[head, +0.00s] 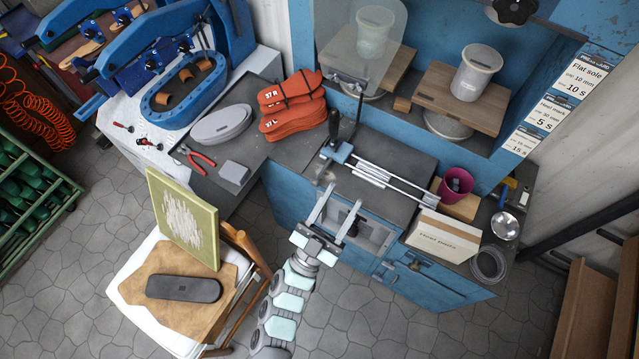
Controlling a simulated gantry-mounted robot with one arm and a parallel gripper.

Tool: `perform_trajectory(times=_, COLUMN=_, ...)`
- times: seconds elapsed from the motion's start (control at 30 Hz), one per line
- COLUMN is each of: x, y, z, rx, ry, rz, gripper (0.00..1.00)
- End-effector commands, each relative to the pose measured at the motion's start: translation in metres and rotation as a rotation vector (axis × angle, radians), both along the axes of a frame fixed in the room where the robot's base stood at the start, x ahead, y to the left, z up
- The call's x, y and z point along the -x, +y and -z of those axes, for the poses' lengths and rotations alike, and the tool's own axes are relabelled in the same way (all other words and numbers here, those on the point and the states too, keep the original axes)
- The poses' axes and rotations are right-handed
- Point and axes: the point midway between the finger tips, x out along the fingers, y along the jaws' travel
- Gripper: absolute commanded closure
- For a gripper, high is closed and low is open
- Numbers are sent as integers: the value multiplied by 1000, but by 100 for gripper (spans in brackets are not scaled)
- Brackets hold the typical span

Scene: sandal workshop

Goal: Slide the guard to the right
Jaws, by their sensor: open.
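The guard (342,32) appears to be a clear, rounded panel at the top middle. It stands in front of the left part of the blue press opening, and a white bucket (374,30) shows through it. The right part of the opening is uncovered. My gripper (340,196) is open and empty, with its two pale fingers pointing up the picture. It is in front of the blue cabinet, well below the guard in the picture and apart from it. An upright dark rod (359,108) stands between them; I cannot tell whether it joins the guard.
A clamp with rails (375,172) lies on the bench in front of the guard. Red soles (292,105) lie to its left; a magenta cup (456,183) and a white box (443,235) are to its right. Another bucket (476,72) stands on a wooden board inside the press.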

Motion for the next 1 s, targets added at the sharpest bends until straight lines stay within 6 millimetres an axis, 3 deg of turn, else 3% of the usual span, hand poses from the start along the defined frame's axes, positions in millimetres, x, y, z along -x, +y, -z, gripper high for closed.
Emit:
perform_trajectory(times=0.03, x=-13, y=2, z=61, rx=-45, ry=76, rz=29, gripper=51)
perform_trajectory(times=0.1, x=-33, y=11, z=113, rx=-98, ry=192, rz=52, gripper=51)
perform_trajectory(times=0.2, x=-59, y=31, z=174, rx=-158, ry=337, rz=52, gripper=51)
perform_trajectory(times=0.33, x=-87, y=62, z=227, rx=-210, ry=473, rz=17, gripper=51)
perform_trajectory(times=0.43, x=-102, y=81, z=247, rx=-232, ry=537, rz=-13, gripper=51)
perform_trajectory(times=0.6, x=-115, y=97, z=257, rx=-242, ry=583, rz=-45, gripper=51)
perform_trajectory(times=0.77, x=-131, y=88, z=254, rx=-241, ry=583, rz=-45, gripper=51)
perform_trajectory(times=1.0, x=-171, y=64, z=255, rx=-241, ry=582, rz=-45, gripper=51)
